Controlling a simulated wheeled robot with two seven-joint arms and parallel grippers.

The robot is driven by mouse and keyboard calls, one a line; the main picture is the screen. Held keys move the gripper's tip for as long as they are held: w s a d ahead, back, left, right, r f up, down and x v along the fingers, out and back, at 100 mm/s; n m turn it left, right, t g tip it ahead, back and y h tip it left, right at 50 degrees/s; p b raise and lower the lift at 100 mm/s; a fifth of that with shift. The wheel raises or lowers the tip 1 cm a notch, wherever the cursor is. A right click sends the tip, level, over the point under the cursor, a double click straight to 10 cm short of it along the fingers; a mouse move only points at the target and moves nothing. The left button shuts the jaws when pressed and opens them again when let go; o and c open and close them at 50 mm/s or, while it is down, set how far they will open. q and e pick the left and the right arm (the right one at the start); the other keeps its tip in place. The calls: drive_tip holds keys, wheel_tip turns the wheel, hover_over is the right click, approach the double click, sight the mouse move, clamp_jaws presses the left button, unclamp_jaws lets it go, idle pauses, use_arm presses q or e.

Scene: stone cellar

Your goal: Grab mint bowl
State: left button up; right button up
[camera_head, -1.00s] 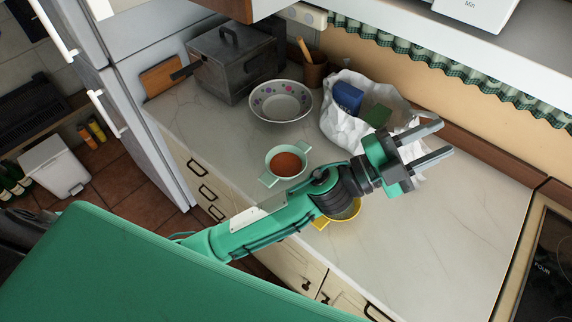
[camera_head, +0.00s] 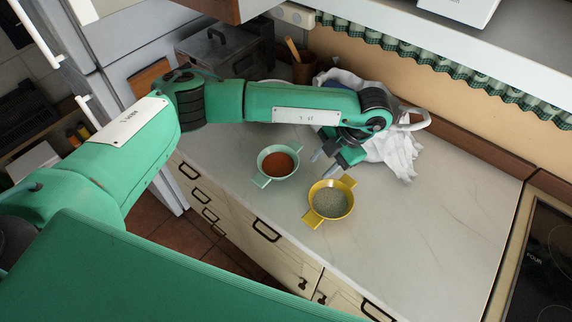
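The mint bowl (camera_head: 261,180) stands upright on the pale counter, left of centre in the head view. It has two flat handles and holds something orange-red. My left gripper (camera_head: 321,167) is to the right of the bowl, with its fingers pointing down and left towards it. The two fingers are apart with nothing seen between them, and they do not appear to touch the bowl. My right gripper is not in view.
A yellow bowl (camera_head: 313,221) with greenish-grey contents stands close below my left gripper. A crumpled white bag (camera_head: 393,158) lies behind the gripper. My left arm hides most of the flowered bowl. The counter (camera_head: 440,225) is clear at the right.

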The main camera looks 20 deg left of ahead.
sight(290, 172)
use_arm(q)
drive_tip(key=shift+n+y, duration=0.3)
drive_tip(key=shift+y, duration=0.4)
drive_tip(key=a+f+p, duration=0.1)
drive_tip(key=a, duration=0.1)
drive_tip(key=a+f+p, duration=0.1)
drive_tip(key=a+f, duration=0.1)
drive_tip(key=a+f+p, duration=0.1)
drive_tip(key=a, duration=0.1)
drive_tip(key=shift+w+a+f, duration=0.25)
drive_tip(key=shift+w+f, duration=0.15)
drive_tip(key=shift+a+f, duration=0.2)
drive_tip(key=shift+f, duration=0.3)
drive_tip(key=p+x, duration=0.3)
drive_tip(key=x, duration=0.1)
drive_tip(key=shift+w+p, duration=0.3)
drive_tip(key=shift+p, duration=0.1)
drive_tip(key=shift+a+f, duration=0.25)
drive_tip(key=shift+f, duration=0.35)
clamp_jaws()
